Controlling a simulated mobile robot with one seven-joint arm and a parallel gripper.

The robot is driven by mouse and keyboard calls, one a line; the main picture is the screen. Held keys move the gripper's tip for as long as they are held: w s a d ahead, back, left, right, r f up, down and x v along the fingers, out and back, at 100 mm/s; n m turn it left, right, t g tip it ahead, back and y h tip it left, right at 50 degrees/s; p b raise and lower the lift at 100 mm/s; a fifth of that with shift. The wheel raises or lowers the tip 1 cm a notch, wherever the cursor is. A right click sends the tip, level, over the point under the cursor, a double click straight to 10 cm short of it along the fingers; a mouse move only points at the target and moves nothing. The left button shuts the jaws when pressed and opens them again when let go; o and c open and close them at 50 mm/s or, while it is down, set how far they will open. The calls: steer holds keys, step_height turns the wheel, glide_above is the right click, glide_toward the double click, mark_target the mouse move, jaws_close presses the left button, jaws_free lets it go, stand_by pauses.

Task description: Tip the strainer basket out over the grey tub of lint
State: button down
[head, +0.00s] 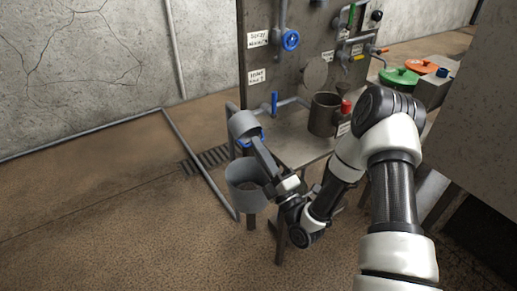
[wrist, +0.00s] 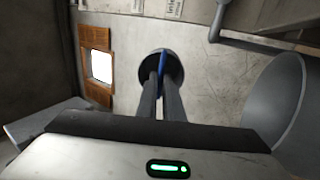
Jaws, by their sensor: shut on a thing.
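The strainer basket (head: 242,124) is a small grey cup with blue at its lower edge, in the middle of the head view. My gripper (head: 256,143) is shut on it, its long fingers reaching up and left to it. In the wrist view the basket shows as a dark round shape (wrist: 147,68) with a blue strip, at the ends of my fingers (wrist: 162,85).
A metal bench (head: 293,150) holds a dark pot (head: 322,114) to the right. Behind stands a panel with a blue valve wheel (head: 291,40) and a blue lever (head: 274,102). Green (head: 398,77) and orange (head: 420,67) lids lie further back. The floor to the left is clear.

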step_height(320, 180, up, 6)
steer(key=g+h+p, duration=0.3)
steer(key=g+p, duration=0.2)
steer(key=p, duration=0.7)
steer(key=g+h+p, duration=0.3)
steer(key=g+p, duration=0.2)
steer(key=p, duration=0.6)
steer(key=shift+r+h+p, duration=0.1)
steer(key=shift+h+p, duration=0.2)
steer(key=shift+p, duration=0.1)
steer(key=shift+w, duration=0.1)
